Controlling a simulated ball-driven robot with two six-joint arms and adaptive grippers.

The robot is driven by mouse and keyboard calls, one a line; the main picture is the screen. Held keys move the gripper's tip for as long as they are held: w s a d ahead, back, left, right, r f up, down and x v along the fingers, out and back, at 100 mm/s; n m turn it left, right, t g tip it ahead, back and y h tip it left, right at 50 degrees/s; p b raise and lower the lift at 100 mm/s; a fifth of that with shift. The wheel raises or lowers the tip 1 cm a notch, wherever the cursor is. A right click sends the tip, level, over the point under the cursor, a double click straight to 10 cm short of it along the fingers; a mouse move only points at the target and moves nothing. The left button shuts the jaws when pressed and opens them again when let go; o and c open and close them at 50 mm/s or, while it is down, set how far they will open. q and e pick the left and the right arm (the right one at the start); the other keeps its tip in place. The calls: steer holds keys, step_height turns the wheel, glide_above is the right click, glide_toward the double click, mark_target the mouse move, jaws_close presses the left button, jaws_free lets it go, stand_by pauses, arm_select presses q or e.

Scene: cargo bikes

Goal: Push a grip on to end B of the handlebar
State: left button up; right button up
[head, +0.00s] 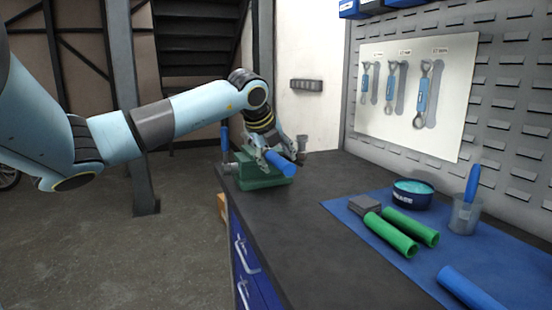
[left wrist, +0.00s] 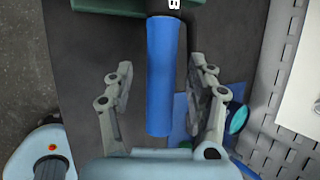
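A blue grip (head: 281,163) is on the dark bar end marked B, held in the green vise (head: 262,183) at the bench's far end. In the left wrist view the blue grip (left wrist: 164,85) lies lengthwise between my fingers, with the dark bar (left wrist: 164,7) and the letter B just beyond its far end. How deep the bar goes inside is hidden. My left gripper (head: 279,153) is open around the grip, with a gap visible on each side in the left wrist view (left wrist: 161,68). My right gripper is not in view.
On a blue mat (head: 385,250) lie two green grips (head: 410,226), another blue grip (head: 468,288), a grey block (head: 364,204), a grease tub (head: 412,194) and a cup (head: 464,216) with a blue-handled tool. A pegboard (head: 510,110) stands behind. The bench between mat and vise is clear.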

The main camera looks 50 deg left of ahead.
arm_select(q)
steer(key=v, duration=0.7)
steer(key=shift+r, duration=0.25)
steer(key=shift+s+d, duration=0.1)
